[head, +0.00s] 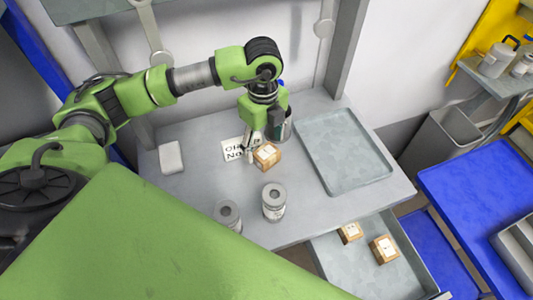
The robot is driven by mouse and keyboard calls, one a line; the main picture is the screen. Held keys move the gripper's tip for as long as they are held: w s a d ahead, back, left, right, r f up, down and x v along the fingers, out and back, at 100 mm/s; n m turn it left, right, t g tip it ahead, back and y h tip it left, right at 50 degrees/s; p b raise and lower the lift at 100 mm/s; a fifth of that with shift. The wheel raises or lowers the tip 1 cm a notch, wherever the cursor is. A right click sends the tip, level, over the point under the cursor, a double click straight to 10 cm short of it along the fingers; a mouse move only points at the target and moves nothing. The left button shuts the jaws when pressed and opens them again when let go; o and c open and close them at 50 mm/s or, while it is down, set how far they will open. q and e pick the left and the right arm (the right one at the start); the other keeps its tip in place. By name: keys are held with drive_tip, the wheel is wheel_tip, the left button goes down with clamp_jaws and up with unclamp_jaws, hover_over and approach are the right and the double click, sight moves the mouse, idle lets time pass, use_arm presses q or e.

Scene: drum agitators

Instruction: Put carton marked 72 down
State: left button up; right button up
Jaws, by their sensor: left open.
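A small tan carton (267,156) with a pale label sits on the grey table (205,190), beside the printed white card. Its marking is too small to read. My left gripper (254,146) points down at the carton's left and back side. It is open, with its fingers close to the carton; I cannot tell whether they touch it. Two similar cartons, one smaller-looking (350,232) and one nearer (384,249), lie in the open drawer (345,265); their marks are not legible. My right gripper is not in view.
The white card (233,149) lies left of the carton. A grey tray (343,150) fills the table's right side. A white block (171,157) lies at left. A dark container stands behind my gripper.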

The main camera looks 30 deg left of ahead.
sight(266, 152)
use_arm(q)
drive_tip(key=shift+d+f+p, duration=0.15)
drive_tip(key=shift+f+p, duration=0.15)
drive_tip(key=shift+p, duration=0.05)
drive_tip(key=f, duration=0.1)
drive_tip(key=f+p, duration=0.1)
drive_tip(key=f, duration=0.1)
drive_tip(key=shift+d+f+p, duration=0.2)
drive_tip(key=shift+f+p, duration=0.05)
drive_tip(key=shift+p, duration=0.05)
drive_tip(key=shift+w+f, duration=0.1)
drive_tip(key=shift+f, duration=0.4)
drive_tip(key=c, duration=1.2)
drive_tip(key=shift+r, duration=0.1)
